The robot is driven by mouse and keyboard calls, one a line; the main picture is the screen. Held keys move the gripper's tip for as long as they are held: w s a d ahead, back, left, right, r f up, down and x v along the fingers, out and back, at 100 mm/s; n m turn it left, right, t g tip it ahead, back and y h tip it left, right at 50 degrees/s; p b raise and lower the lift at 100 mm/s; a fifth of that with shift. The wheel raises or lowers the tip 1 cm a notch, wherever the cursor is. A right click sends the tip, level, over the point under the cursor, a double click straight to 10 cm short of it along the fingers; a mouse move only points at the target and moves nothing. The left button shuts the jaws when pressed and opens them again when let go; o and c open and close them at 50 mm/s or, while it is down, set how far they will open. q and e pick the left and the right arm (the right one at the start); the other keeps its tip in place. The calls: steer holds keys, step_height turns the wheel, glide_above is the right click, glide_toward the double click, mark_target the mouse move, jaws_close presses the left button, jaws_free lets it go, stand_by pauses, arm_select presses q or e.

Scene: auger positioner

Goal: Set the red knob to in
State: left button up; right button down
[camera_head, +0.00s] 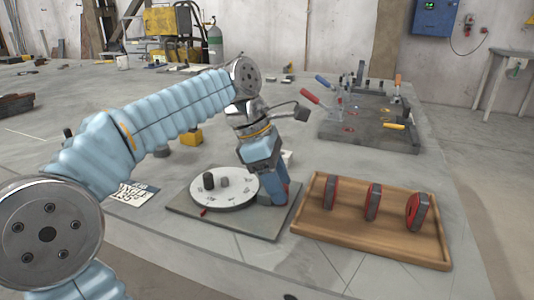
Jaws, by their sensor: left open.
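A white round dial (224,189) with marks around its rim lies on a grey square plate (248,223). Two dark cylinders, one black (208,181) and one smaller grey, stand on the dial. A small red knob (204,211) sticks out at the dial's front left edge, low over the plate; its exact setting is too small to tell. My left gripper (274,196) is open and points down at the right side of the plate, to the right of the dial and apart from the red knob. My right gripper is not in view.
A wooden tray (372,246) with three red-and-grey parts stands to the right of the plate. A dark clamp fixture (370,135) with coloured handles is at the back right. A yellow block (191,137) and a printed card (136,193) lie left. My left arm crosses above the table.

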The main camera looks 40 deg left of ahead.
arm_select(q)
steer(key=p+v, duration=0.3)
steer(key=v, duration=0.9)
steer(key=shift+s, duration=0.15)
